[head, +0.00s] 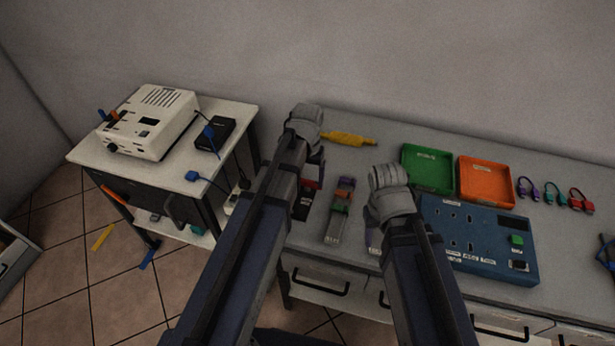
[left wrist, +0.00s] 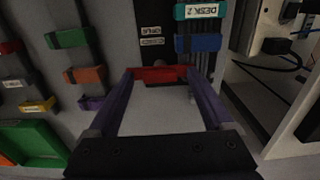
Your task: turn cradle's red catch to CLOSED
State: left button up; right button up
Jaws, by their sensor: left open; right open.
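The red catch (left wrist: 160,75) is a short red bar lying crosswise on the black cradle (left wrist: 150,52) in the left wrist view. Two small white labels (left wrist: 152,36) sit on the cradle beyond it, too small to read surely. My left gripper (left wrist: 160,88) is open, with one purple finger at each end of the catch; I cannot tell whether they touch it. In the head view my left gripper (head: 308,150) is over the cradle (head: 303,207) and mostly hides it. My right gripper (head: 375,222) is open above the bench, left of the blue panel, its fingers mostly hidden.
Strips with coloured clips (head: 340,209) lie between my arms. A teal clip labelled DESK 2 (left wrist: 200,11) is beside the cradle. A green tray (head: 428,190), an orange tray (head: 486,203) and a blue panel (head: 445,265) stand right. A cart (head: 92,158) with a white device stands left.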

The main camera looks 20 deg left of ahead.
aim_at(308, 181)
pick_arm(q)
notch_tip(308, 181, up, 8)
jog(key=p, duration=0.8)
jog(key=shift+f, duration=0.1)
pick_arm(e)
notch_tip(308, 181, up, 8)
pick_arm(q)
jog(key=shift+d, duration=0.1)
pick_arm(e)
jog(key=shift+f, duration=0.1)
pick_arm(q)
jog(key=s+d+m, duration=0.1)
jog(key=s+d, duration=0.4)
jog(key=s, duration=0.2)
jog(key=s+d+m+y, duration=0.1)
jog(key=s+d+m, duration=0.1)
jog(key=s+d, duration=0.3)
jog(key=s, duration=0.2)
jog(key=shift+s+m, duration=0.3)
jog(key=shift+s, duration=0.1)
